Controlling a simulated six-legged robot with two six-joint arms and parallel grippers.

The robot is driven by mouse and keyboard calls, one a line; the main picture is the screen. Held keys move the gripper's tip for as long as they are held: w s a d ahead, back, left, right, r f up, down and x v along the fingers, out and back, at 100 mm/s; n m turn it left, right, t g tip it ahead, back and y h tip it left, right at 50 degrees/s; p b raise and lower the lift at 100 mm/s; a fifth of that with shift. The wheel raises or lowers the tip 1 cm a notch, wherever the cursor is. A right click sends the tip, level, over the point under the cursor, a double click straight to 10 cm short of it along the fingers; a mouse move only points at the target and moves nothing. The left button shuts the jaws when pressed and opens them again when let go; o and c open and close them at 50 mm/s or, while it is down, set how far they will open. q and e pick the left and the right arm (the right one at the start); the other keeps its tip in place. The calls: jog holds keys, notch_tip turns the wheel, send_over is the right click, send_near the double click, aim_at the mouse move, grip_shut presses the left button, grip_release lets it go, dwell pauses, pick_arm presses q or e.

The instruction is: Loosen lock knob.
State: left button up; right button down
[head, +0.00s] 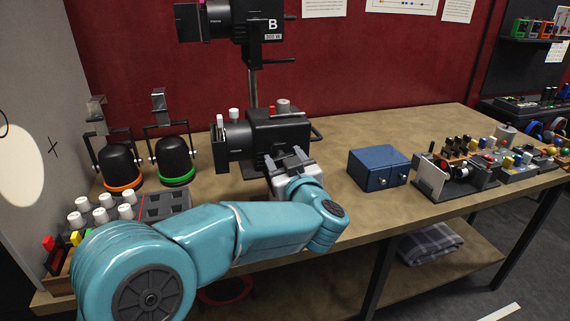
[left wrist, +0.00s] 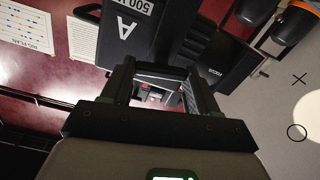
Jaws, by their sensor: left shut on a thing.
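A black lamp (head: 262,130) stands on the workbench in the middle of the head view. In the left wrist view the lamp (left wrist: 175,35) fills the top, with a white A and 500 W on its casing. My left gripper (head: 288,158) is at the lamp's near side, low on its body. In the left wrist view the fingers of my left gripper (left wrist: 160,75) reach up to the lamp and are shut on a dark part there. The lock knob itself is mostly hidden by the fingers, so its turn cannot be told. My right gripper is not in view.
A second lamp (head: 245,22), marked B, stands on a pole behind. Two black lamps with orange (head: 121,167) and green (head: 175,160) rims are at left. A blue box (head: 378,168) and a vise-like device (head: 450,175) are at right. Bare bench (head: 340,125) lies behind the box.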

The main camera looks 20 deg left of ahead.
pick_arm(q)
jog(key=shift+s+a+f+n+b, duration=0.1)
jog(key=shift+f+n+b, duration=0.1)
jog(key=shift+n+b, duration=4.2)
jog(key=shift+f+n+b, duration=0.15)
jog(key=shift+n+b, duration=2.65)
jog(key=shift+n, duration=3.2)
jog(key=o, duration=1.1)
jog(key=shift+c, duration=0.2)
jog(key=shift+s, duration=0.1)
jog(key=b+v, duration=0.1)
jog(key=v, duration=1.5)
